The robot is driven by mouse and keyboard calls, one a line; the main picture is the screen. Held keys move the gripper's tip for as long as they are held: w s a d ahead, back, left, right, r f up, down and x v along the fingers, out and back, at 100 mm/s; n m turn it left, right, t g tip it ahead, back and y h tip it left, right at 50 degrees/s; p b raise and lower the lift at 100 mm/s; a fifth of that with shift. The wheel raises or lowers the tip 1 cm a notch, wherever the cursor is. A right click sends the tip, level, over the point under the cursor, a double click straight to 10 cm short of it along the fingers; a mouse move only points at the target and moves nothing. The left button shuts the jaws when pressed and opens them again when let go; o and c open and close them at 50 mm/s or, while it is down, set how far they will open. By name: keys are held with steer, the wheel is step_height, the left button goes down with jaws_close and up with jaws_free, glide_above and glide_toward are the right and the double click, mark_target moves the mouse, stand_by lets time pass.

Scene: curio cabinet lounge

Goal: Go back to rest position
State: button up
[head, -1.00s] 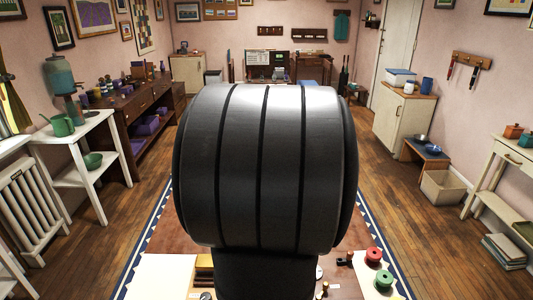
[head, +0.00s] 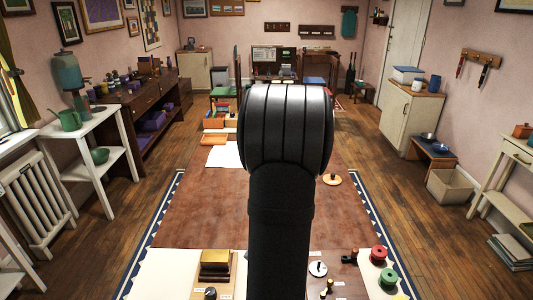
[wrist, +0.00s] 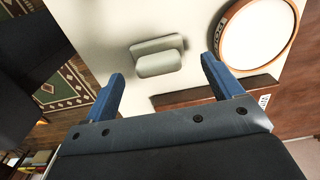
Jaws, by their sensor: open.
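My gripper (wrist: 163,70) shows in the wrist view with its two blue fingers wide apart. It is open, and nothing is clamped between the fingers. A pale grey-green block-like object (wrist: 158,58) appears beyond and between the fingertips, on a white surface (wrist: 110,22); the gap to it is hard to judge. In the head view my dark arm stands upright in the middle and the gripper is hidden behind it.
In the wrist view a round white dish with a brown rim (wrist: 255,35) is at upper right, near a reddish-brown bar (wrist: 195,95). In the head view the long brown table (head: 200,212) has a clear middle. Red (head: 378,254) and green (head: 388,277) spools stand at its near right.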

steer(key=shift+s+f, duration=0.2)
steer(key=shift+f, duration=1.85)
steer(key=shift+s+f, duration=0.1)
step_height(320, 180, up, 18)
steer(key=w, duration=0.1)
steer(key=f, duration=1.2)
steer(key=s+f, duration=0.1)
steer(key=f, duration=0.5)
steer(key=r, duration=0.4)
steer(key=shift+w+r, duration=0.2)
steer(key=shift+r, duration=0.05)
steer(key=s+d+r, duration=0.6)
steer(key=d, duration=0.2)
steer(key=shift+s+r, duration=0.2)
steer(key=shift+r, duration=0.05)
steer(key=shift+d, duration=0.1)
